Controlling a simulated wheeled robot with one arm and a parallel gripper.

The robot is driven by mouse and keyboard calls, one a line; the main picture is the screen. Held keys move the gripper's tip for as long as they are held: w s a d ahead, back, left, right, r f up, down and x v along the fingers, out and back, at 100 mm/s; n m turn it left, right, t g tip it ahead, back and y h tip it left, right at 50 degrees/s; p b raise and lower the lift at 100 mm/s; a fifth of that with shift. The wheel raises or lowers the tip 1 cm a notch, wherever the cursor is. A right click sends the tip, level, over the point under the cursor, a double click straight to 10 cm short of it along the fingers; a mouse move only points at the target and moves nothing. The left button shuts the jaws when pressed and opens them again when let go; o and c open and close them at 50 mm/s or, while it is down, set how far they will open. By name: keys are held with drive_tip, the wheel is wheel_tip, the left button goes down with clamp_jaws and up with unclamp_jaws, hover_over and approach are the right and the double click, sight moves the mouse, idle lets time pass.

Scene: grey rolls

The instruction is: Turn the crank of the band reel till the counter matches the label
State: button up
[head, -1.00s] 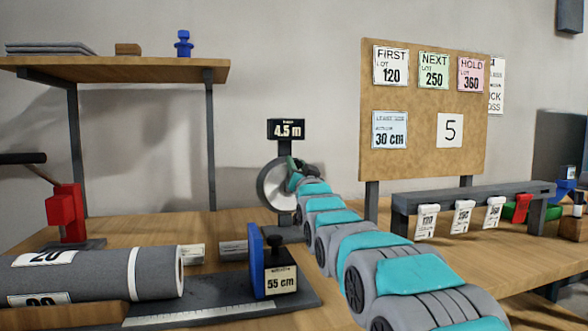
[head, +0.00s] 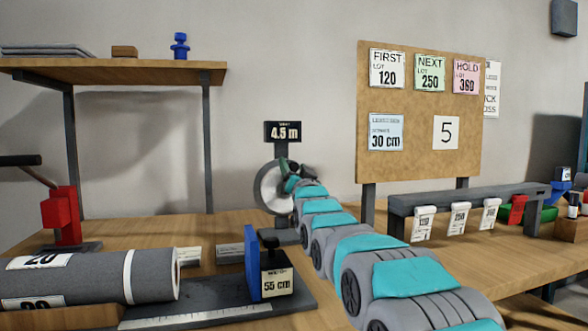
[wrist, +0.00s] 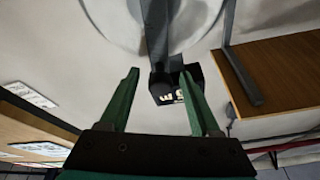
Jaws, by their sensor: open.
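The band reel (head: 268,188) is a pale disc with a grey rim on a post at the back of the bench. The counter (head: 282,131) above it reads 4.5 m; it also shows upside down in the wrist view (wrist: 168,88). My gripper (head: 297,170) is in front of the reel's right side and overlaps it in the head view. In the wrist view my gripper (wrist: 158,72) has its green fingers spread with nothing held between them, and the reel (wrist: 108,20) is beyond them. I cannot make out the crank. A card with "5" (head: 446,132) hangs on the board.
The board (head: 410,165) also carries FIRST 120, NEXT 250, HOLD 360 and 30 cm cards. A tag rail (head: 465,200) stands at right. A grey roll (head: 90,276) and a block marked 55 cm (head: 277,284) are in front at left. A shelf (head: 120,70) stands behind.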

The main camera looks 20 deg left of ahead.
drive_tip(key=v, duration=0.6)
drive_tip(key=shift+s+d+b, duration=0.1)
drive_tip(key=shift+s+b, duration=0.05)
drive_tip(key=shift+b, duration=0.25)
drive_tip(key=shift+s+d+f, duration=0.3)
drive_tip(key=shift+s, duration=0.3)
